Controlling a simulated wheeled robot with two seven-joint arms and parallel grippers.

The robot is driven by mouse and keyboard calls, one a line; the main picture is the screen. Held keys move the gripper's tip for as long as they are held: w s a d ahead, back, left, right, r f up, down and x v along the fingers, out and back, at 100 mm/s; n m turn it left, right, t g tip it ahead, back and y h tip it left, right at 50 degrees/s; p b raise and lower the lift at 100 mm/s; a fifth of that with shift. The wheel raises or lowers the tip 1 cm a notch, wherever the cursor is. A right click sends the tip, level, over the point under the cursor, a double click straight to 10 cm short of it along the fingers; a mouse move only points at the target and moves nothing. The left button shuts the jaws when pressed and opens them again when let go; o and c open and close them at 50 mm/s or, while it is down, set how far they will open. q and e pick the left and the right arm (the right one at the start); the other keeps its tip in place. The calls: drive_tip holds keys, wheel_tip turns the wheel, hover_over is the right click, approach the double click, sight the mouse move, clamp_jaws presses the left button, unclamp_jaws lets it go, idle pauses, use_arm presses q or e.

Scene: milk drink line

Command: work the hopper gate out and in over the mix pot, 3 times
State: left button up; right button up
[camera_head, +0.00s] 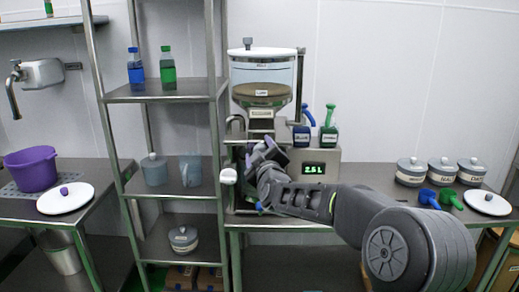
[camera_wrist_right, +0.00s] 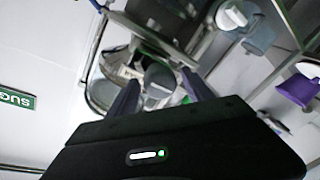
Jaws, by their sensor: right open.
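The hopper (camera_head: 262,72) is a clear bin with brown powder in it, on a steel stand above the back counter. Its gate, under the bin, is not clearly made out behind my arm. My right gripper (camera_head: 246,166) is in front of the stand, below the hopper. In the right wrist view the two fingers (camera_wrist_right: 160,92) are apart, with a grey rounded part (camera_wrist_right: 160,78) seen between or beyond them; I cannot tell if they touch it. The mix pot is not clearly visible; my arm covers that area. My left gripper is out of view.
A steel shelf rack (camera_head: 165,95) stands close on the left, with bottles and grey containers. A green-lit display (camera_head: 314,169) sits right of the stand. Lidded pots (camera_head: 411,172) and a white lid (camera_head: 487,202) are on the right counter. A purple tub (camera_head: 32,168) is far left.

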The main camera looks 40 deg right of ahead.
drive_tip(key=shift+w+d, duration=0.1)
drive_tip(key=shift+w, duration=0.1)
clamp_jaws()
idle(0.6)
